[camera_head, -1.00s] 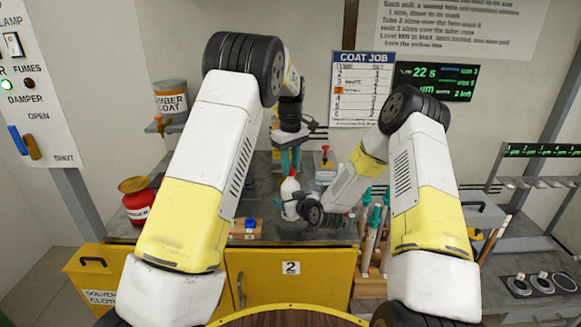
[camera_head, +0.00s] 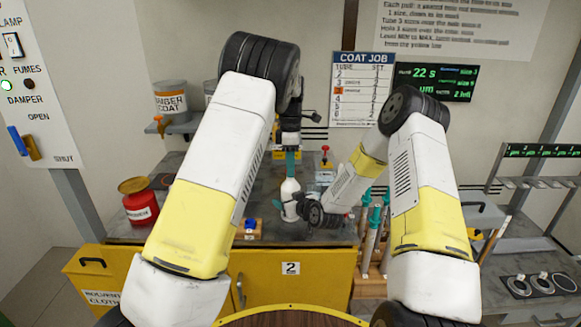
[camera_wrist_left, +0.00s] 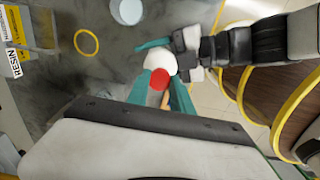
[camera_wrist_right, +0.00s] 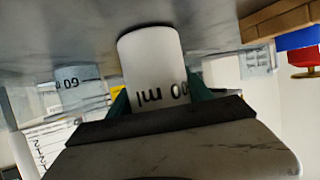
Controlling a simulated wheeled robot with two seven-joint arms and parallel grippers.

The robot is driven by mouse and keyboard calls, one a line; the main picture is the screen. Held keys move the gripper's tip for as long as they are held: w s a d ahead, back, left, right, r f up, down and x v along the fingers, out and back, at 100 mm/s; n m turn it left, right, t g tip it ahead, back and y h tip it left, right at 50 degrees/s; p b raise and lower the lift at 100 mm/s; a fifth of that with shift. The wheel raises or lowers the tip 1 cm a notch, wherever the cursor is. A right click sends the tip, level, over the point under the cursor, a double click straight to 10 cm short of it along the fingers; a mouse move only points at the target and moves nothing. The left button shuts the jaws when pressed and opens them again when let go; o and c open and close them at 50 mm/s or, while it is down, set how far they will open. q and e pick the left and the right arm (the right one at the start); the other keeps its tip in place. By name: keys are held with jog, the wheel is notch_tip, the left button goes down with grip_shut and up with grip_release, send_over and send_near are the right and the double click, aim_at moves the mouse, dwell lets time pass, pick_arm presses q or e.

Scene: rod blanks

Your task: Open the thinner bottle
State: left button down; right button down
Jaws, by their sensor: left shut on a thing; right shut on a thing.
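The white bottle (camera_head: 289,201) stands upright on the grey counter. My right gripper (camera_head: 301,209) is shut around its body from the right side; the right wrist view shows the bottle's printed wall (camera_wrist_right: 155,70), with "ml" lettering, between the teal fingers. My left gripper (camera_head: 291,160) points straight down over the bottle. In the left wrist view its teal fingers are shut on the red cap (camera_wrist_left: 160,79), with the bottle's round white shoulder (camera_wrist_left: 155,62) beside it. In the head view the cap is hidden by the fingers.
A bottle with a red top (camera_head: 325,160) stands behind and right. Teal-handled rods (camera_head: 374,222) stand in a rack at the right. A wooden block (camera_head: 247,236) with a blue item is at the left, and a red can (camera_head: 138,205) farther left.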

pick_arm(q)
jog(key=shift+r, duration=0.1)
jog(key=shift+r, duration=1.05)
jog(key=shift+r, duration=2)
pick_arm(e)
jog(key=shift+c, duration=1.8)
grip_release()
